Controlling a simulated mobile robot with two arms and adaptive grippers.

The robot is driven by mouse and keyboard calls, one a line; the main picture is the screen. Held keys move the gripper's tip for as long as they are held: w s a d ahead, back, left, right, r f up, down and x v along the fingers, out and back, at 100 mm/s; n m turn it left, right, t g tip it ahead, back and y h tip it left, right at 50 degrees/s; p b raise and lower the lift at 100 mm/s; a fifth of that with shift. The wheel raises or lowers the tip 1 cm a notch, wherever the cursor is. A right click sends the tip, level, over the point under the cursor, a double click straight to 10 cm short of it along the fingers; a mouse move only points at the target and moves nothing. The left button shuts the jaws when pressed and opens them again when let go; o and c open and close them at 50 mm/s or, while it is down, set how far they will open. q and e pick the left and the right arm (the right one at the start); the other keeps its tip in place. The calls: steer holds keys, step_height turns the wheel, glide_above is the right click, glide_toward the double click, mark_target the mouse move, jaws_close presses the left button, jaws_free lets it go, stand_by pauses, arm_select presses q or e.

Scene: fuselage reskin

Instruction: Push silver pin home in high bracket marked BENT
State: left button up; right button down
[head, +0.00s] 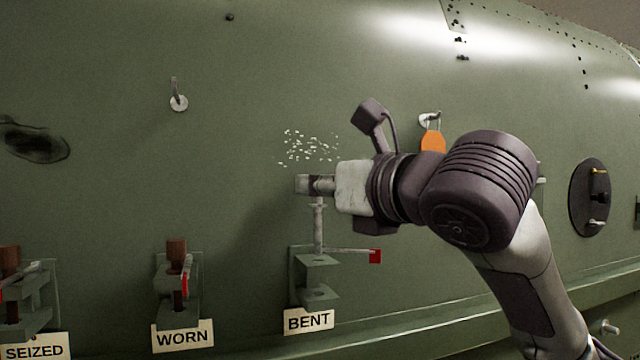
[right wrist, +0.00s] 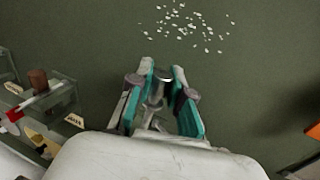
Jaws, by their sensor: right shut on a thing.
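The silver pin (head: 319,230) stands upright at the high bracket (head: 319,294) marked BENT. Its lower end meets the bracket's upper plate, and most of its shank shows above that plate; how far its tip is in the hole I cannot tell. My right gripper (head: 312,185) is shut on the pin's top end, coming from the right. In the right wrist view the pin's round top (right wrist: 161,75) shows between the teal-padded fingers. The BENT label (head: 308,321) hangs under the bracket. My left gripper is not in view.
A red-tipped lever (head: 374,256) sticks out right of the BENT bracket. The WORN bracket (head: 178,290) and SEIZED bracket (head: 28,300) hold brown pins to the left. An orange tag (head: 433,142) hangs on a hook behind my arm. The green skin above is mostly clear.

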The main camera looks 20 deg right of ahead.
mark_target(320, 239)
steer(key=shift+f+b, duration=2)
steer(key=shift+f, duration=1.45)
steer(key=c, duration=1)
jaws_free()
steer(key=shift+p+v, duration=0.3)
steer(key=shift+v, duration=2.2)
